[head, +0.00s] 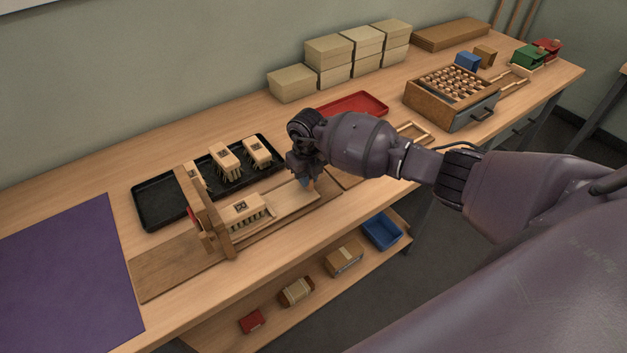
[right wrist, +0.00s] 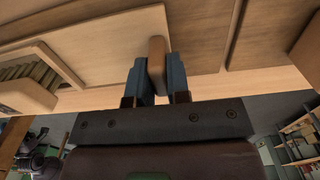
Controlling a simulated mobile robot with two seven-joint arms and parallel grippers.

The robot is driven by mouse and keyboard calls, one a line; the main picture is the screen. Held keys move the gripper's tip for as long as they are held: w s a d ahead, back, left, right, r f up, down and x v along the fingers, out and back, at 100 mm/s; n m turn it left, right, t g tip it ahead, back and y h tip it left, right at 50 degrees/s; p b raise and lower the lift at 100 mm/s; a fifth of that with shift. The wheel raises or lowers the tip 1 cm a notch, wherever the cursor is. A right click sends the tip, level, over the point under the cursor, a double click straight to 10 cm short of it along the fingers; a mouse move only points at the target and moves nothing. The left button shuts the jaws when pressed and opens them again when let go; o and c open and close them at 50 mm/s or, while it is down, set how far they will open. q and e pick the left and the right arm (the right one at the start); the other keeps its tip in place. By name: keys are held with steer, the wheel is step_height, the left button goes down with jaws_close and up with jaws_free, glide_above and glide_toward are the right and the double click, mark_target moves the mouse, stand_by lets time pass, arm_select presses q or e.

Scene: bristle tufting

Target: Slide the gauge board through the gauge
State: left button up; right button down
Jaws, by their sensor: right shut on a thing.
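The pale gauge board (head: 292,201) lies on a brown wooden base (head: 165,272). A brush block with bristles (head: 243,210) rests on the board close to the gauge. The gauge (head: 212,215) is an upright wooden frame across the base, left of the brush. My right gripper (head: 309,184) is at the board's right end. In the right wrist view its two blue-grey fingers (right wrist: 157,78) are shut on a wooden peg handle (right wrist: 156,60) at the end of the board (right wrist: 105,38). The far side of the gauge is partly hidden. My left gripper is not in view.
A black tray (head: 150,219) with several brushes stands just behind the gauge. A purple mat (head: 62,275) lies at the left. A red tray (head: 357,104) and a wooden box of tufts (head: 430,108) stand farther right. The table's front edge is close to the base.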

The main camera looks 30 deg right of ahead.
mark_target(250, 202)
steer(key=a, duration=0.5)
steer(key=s+a, duration=0.1)
steer(key=a, duration=0.4)
steer(key=s+a+p, duration=0.1)
steer(key=a, duration=0.4)
steer(key=shift+a, duration=0.15)
steer(key=shift+s+a, duration=0.1)
steer(key=shift+a, duration=0.4)
steer(key=c, duration=1.1)
jaws_free()
steer(key=shift+r, duration=0.15)
